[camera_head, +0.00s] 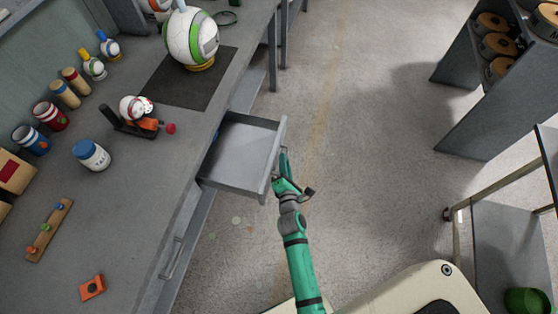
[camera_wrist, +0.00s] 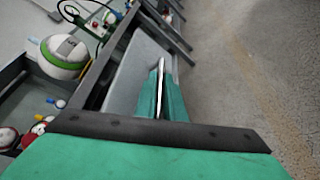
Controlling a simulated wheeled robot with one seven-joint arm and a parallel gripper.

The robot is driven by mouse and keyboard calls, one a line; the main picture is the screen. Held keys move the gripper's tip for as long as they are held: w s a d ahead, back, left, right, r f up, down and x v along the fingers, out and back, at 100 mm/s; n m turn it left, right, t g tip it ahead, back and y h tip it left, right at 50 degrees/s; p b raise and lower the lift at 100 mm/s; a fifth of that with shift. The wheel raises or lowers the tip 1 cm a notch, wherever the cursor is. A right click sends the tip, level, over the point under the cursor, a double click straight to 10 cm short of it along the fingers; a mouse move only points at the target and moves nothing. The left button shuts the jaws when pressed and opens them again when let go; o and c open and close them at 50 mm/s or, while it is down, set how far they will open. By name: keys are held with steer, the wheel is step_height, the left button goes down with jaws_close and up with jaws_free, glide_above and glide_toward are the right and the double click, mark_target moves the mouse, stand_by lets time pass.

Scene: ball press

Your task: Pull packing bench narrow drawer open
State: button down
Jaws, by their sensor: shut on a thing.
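The packing bench (camera_head: 140,205) runs along the left of the head view. Its narrow drawer (camera_head: 238,150) stands pulled out well past the bench edge, and the inside that shows is empty. The drawer also shows in the wrist view (camera_wrist: 128,85). My gripper (camera_head: 283,165) is at the outer face of the drawer front and is shut on the drawer's handle. In the wrist view my gripper (camera_wrist: 161,88) has the pale bar of the handle (camera_wrist: 161,75) between its green fingers. The fingers hide part of the handle.
A second closed drawer handle (camera_head: 172,258) is on the bench front nearer me. A large white-green ball (camera_head: 190,38) sits on a dark mat (camera_head: 188,83). A shelf with rolls (camera_head: 480,80) and a cart (camera_head: 505,225) stand at right. The floor between is clear.

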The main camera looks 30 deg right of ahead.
steer(key=shift+a+f, duration=0.1)
steer(key=shift+a, duration=0.05)
steer(key=c, duration=2.2)
jaws_free()
steer(key=shift+o, duration=0.4)
steer(key=shift+s, duration=0.1)
steer(key=v, duration=1)
steer(key=shift+s, duration=0.35)
steer(key=shift+a, duration=0.15)
